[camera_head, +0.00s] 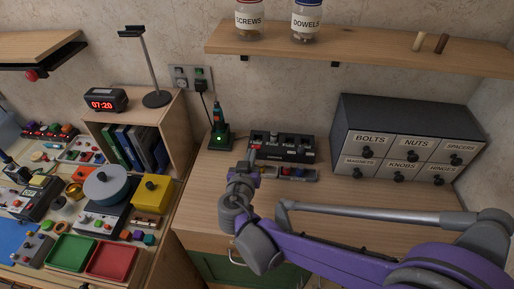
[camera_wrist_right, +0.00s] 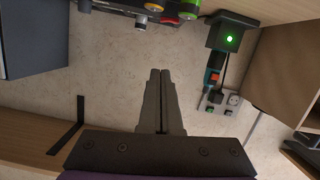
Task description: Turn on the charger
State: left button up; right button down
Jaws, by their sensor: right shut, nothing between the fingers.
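The charger (camera_head: 220,140) is a black stand on the wooden counter, with a tool upright in it and a lit green light on its front. It also shows upside down in the wrist view (camera_wrist_right: 232,36), green light lit. A black cable runs from it up to the wall socket plate (camera_head: 181,77), which also shows in the wrist view (camera_wrist_right: 218,102). My right gripper (camera_head: 253,151) is right of the charger, apart from it, in front of a black multi-bay unit (camera_head: 283,146). Its fingers (camera_wrist_right: 160,72) are together and empty. My left gripper is out of view.
A grey drawer cabinet (camera_head: 408,140) stands to the right. A wooden shelf (camera_head: 370,53) with jars hangs above. A bookcase with a clock (camera_head: 105,99) and a headphone stand (camera_head: 157,98) is to the left of the charger.

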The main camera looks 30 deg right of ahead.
send_over(258, 147)
jog(key=s+a, duration=0.1)
notch_tip(258, 147, down, 2)
jog(key=f, duration=0.1)
jog(key=shift+s+a+f+b, duration=0.15)
jog(key=shift+f+b, duration=0.1)
jog(key=shift+f, duration=0.35)
jog(key=shift+s+f+b, duration=0.1)
jog(key=shift+f+b, duration=0.1)
jog(key=shift+f, duration=0.35)
jog(key=shift+s+f, duration=0.1)
jog(key=shift+f, duration=0.5)
